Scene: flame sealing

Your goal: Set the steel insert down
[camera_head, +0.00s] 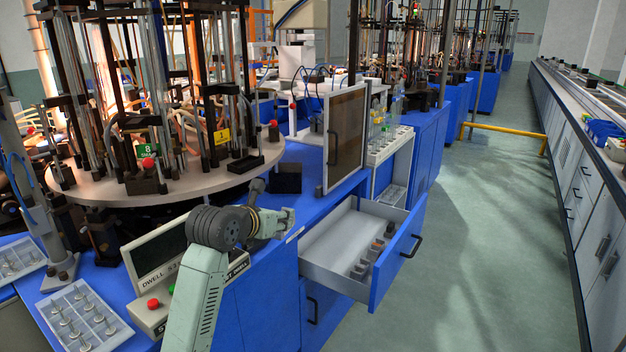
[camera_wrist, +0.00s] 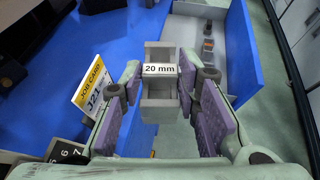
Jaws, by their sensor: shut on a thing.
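The steel insert (camera_wrist: 160,88) is a grey block with a notched shape and a white label reading "20 mm". It shows in the middle of the wrist view. My gripper (camera_wrist: 159,86) is shut on it, with one purple-padded finger at each side. The insert is held over the blue bench top, near the open drawer. In the head view my gripper (camera_head: 286,220) is above the bench edge, left of the drawer; the insert is hard to make out there.
The open drawer (camera_head: 322,258) holds several small blocks along its right side. A job card (camera_wrist: 92,88) stands left of my gripper. A control box (camera_head: 155,318) with a red button and a tray of small parts (camera_head: 85,318) stand at front left. The round machine table (camera_head: 200,180) is behind.

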